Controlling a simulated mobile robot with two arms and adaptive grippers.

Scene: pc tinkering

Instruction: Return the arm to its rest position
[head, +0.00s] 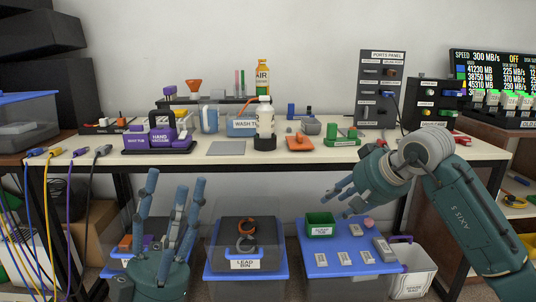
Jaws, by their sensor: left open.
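My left gripper (170,190) is at the lower left, below the front edge of the workbench. Its fingers point up and stand apart, with nothing held between them. My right arm comes in from the right, bent in front of the bench's right part. My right gripper (338,202) points left and down, above the blue-lidded bin with the green tray. Its fingers overlap in this view, so how far they are spread is unclear. I see no object in it.
Below stand the lead bin (246,285), a blue-lidded bin (352,266) and a spare bag bin (415,265). Cables (70,190) hang at left.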

